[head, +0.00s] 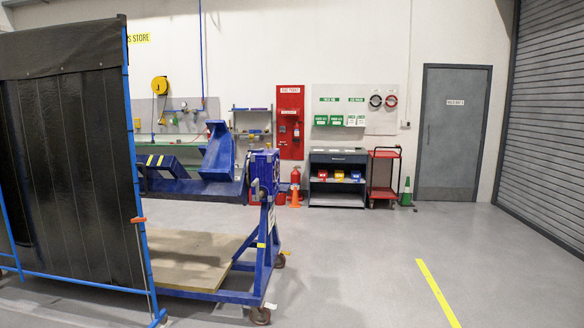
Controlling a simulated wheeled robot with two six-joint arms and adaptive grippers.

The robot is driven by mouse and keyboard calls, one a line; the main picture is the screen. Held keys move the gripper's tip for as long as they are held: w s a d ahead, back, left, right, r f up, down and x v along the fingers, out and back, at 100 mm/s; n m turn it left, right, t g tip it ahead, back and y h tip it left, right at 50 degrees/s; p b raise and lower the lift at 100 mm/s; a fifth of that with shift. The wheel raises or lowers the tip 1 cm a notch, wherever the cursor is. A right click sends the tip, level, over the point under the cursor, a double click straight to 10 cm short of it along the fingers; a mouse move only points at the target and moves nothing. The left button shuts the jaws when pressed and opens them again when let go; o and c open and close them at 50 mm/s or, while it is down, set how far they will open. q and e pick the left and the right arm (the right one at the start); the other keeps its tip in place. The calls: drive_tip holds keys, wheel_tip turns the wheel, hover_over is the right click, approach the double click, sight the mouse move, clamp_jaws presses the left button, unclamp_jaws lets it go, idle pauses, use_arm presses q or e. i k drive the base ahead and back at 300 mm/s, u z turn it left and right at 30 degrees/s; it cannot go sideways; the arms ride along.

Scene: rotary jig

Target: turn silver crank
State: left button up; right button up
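The blue rotary jig (218,188) stands left of centre in the head view, partly behind a dark screen. Its upright end post (263,180) faces the open floor on the right. Small grey and dark parts (256,190) show on the end post's face, and the silver crank may be among them, but they are too small to tell. Neither of my grippers is in view.
A black welding screen (70,150) on a blue frame blocks the left. The jig's wheeled base holds a wooden board (190,258). The right floor is clear, with a yellow line (437,292).

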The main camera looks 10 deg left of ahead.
sight(258, 190)
drive_tip(key=u, duration=0.15)
drive_tip(key=i, duration=1.9)
drive_tip(key=u, duration=0.35)
drive_tip(key=i, duration=0.65)
drive_tip(key=z, duration=0.35)
drive_tip(key=k, duration=1.1)
drive_tip(key=u, duration=0.8)
drive_tip(key=i, duration=1.85)
drive_tip(key=z, duration=0.7)
